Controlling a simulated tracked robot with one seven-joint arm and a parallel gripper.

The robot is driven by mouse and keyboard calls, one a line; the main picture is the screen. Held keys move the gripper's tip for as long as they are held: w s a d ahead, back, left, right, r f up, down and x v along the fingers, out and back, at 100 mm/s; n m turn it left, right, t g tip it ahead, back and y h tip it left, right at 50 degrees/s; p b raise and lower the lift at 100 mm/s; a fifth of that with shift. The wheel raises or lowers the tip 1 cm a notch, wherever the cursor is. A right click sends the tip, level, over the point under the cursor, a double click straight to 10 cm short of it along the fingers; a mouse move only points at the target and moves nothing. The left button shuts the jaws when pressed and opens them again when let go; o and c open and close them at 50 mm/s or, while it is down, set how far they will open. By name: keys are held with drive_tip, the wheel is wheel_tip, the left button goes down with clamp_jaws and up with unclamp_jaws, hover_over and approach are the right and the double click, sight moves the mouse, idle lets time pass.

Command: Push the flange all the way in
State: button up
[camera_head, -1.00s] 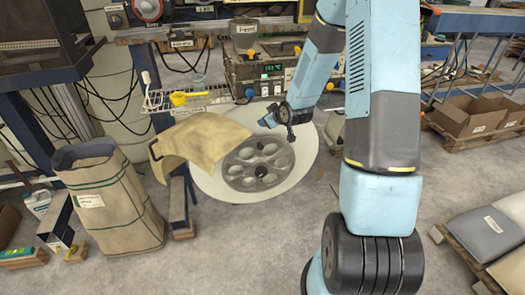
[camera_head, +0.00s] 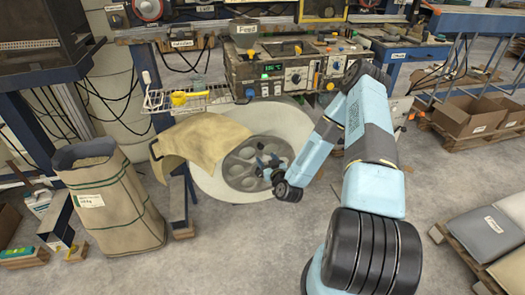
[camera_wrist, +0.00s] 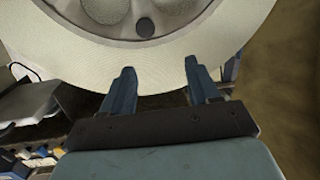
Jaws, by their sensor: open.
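The grey flange (camera_head: 241,167), a round disc with several large holes, sits in the middle of the white tape reel (camera_head: 286,116). It also shows at the top of the wrist view (camera_wrist: 112,30), cut off by the frame edge. My gripper (camera_head: 267,161) is in front of the right part of the flange in the head view and hides some of it. In the wrist view my gripper (camera_wrist: 161,80) is open and empty, its two fingers apart below the flange, overlapping the reel's lower edge. I cannot tell how deep the flange sits or whether the fingers touch the reel.
A tan sheet (camera_head: 205,142) drapes over the reel's left side. A wire basket (camera_head: 190,98) with a yellow scoop and a machine with dials (camera_head: 290,72) stand behind it. A tall sack (camera_head: 110,205) stands at left. The floor in front is clear.

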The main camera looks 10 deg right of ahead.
sight(261, 147)
wheel_tip(261, 147, down, 3)
drive_tip(key=s+m+t+h, duration=0.1)
drive_tip(key=s+m+h, duration=0.1)
drive_tip(key=s, duration=0.1)
drive_tip(key=w, duration=1.4)
drive_tip(key=shift+d+f, duration=0.1)
drive_tip(key=shift+d, duration=0.15)
clamp_jaws()
